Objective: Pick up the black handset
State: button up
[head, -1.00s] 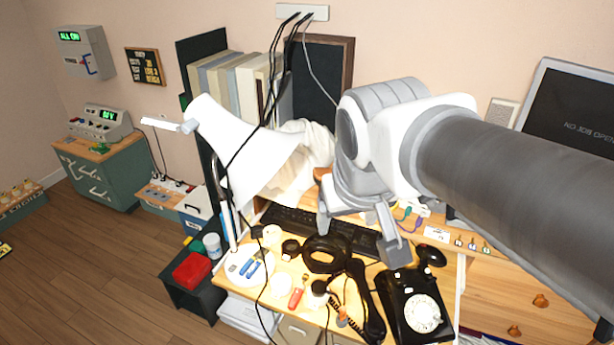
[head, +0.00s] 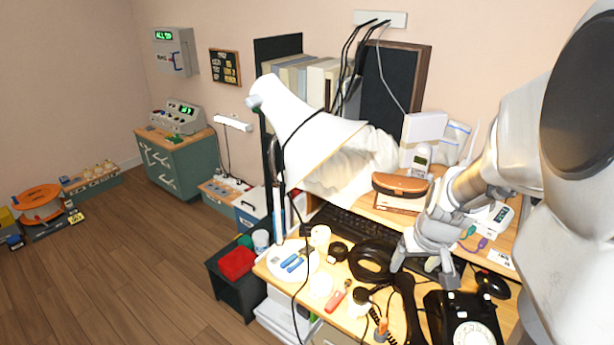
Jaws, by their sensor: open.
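The black handset (head: 408,304) lies on the desk in the head view, just left of the black dial phone (head: 466,318). Its near end runs towards the bottom edge of the picture, beside a coiled cord. My gripper (head: 424,272) is open and empty, pointing down, with its fingers apart. It appears just above the far end of the handset and partly covers that area. I cannot tell the exact height between fingertips and handset.
A black ring-shaped object (head: 371,262) lies left of the gripper. A keyboard (head: 345,225) is behind it. A white lamp (head: 310,135) stands at the left, and a black mouse (head: 492,284) lies at the right. A red screwdriver (head: 338,296) and small parts crowd the desk's front.

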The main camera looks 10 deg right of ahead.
jog(key=s+d+f, duration=0.3)
jog(key=d+f, duration=0.1)
jog(key=f, duration=0.1)
jog(key=b, duration=0.8)
send_near(412, 308)
jog(key=shift+m, duration=0.4)
jog(key=x, duration=0.5)
jog(key=shift+b+x, duration=1.8)
jog(key=shift+x, duration=0.85)
jog(key=shift+r, duration=0.1)
grip_shut()
